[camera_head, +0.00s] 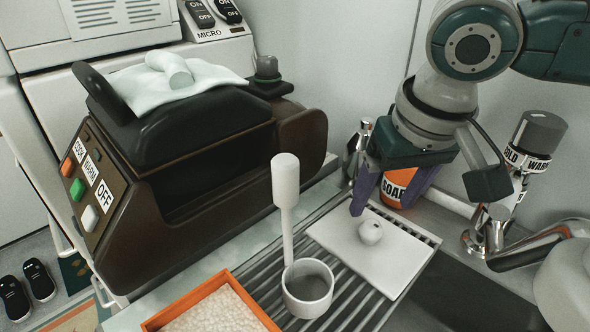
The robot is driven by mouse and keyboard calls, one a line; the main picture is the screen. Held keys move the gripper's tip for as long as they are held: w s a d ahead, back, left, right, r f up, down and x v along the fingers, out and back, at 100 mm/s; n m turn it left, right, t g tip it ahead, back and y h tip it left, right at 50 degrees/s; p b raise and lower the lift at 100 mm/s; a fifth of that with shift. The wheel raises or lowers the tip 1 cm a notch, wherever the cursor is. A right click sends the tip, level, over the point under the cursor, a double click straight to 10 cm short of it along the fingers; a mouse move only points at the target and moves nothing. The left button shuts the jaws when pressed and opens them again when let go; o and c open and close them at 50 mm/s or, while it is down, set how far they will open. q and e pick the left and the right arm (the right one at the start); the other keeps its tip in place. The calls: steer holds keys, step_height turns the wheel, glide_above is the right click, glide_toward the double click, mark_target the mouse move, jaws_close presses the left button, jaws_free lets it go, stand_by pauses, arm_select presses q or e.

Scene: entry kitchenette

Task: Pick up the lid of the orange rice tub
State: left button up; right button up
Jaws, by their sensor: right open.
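The orange rice tub (240,306) stands open at the bottom of the view, filled with pale grains and cut off by the frame edge. A flat white lid (345,239) with a round knob (370,232) lies on the ribbed drainboard to the right of the tub. My right gripper (382,209) is open and empty. Its purple fingers point down above the lid's far edge, near the knob; I cannot tell the exact height gap. My left gripper is not in view.
An orange soap container (397,184) stands just behind the right gripper's fingers. A white cup (307,288) and an upright white-handled utensil (286,195) are left of the lid. The brown rice cooker (190,210) fills the left, and metal taps (490,228) stand right. A dark sink (455,300) lies front right.

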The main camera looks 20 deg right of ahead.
mark_target(373, 224)
steer(key=b+x, duration=0.1)
steer(key=x, duration=0.6)
steer(key=shift+d+f+b, duration=0.1)
steer(key=shift+f+b, duration=0.2)
jaws_close()
